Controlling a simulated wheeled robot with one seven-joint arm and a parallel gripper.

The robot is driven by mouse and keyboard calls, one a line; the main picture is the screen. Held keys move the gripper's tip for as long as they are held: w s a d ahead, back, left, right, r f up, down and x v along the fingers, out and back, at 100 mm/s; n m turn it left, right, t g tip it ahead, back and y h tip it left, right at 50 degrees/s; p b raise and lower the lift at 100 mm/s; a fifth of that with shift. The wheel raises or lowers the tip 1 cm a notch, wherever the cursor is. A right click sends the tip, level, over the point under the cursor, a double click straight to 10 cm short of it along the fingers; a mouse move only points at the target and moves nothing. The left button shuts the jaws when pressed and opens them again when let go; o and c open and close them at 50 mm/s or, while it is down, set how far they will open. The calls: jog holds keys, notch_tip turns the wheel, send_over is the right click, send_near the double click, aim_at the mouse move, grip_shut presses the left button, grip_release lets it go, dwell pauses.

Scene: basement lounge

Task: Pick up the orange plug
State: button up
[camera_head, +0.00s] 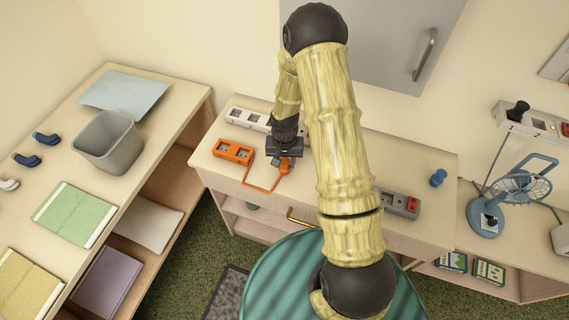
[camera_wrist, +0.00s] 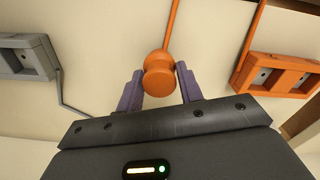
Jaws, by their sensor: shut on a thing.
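The orange plug (camera_wrist: 159,75) is a rounded piece with an orange cord, between the two purple fingers of my gripper (camera_wrist: 160,88) in the wrist view. My gripper is shut on it. In the head view the plug (camera_head: 284,166) shows just below my gripper (camera_head: 285,153), over the cabinet top. Its cord runs to an orange socket strip (camera_head: 234,152) to the left, which also shows at the right of the wrist view (camera_wrist: 282,75). I cannot tell whether the plug touches the surface.
A white socket strip (camera_head: 248,117) lies behind my gripper, and a grey strip with a red switch (camera_head: 400,204) lies to the right on the cabinet top (camera_head: 440,215). A blue plug (camera_head: 438,178) stands farther right. A grey bin (camera_head: 107,142) stands on the left shelf.

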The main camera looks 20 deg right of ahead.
aim_at(285, 161)
notch_tip(285, 161, up, 9)
jog(key=shift+r+b, duration=0.1)
jog(key=shift+b, duration=0.85)
jog(key=shift+s, duration=0.1)
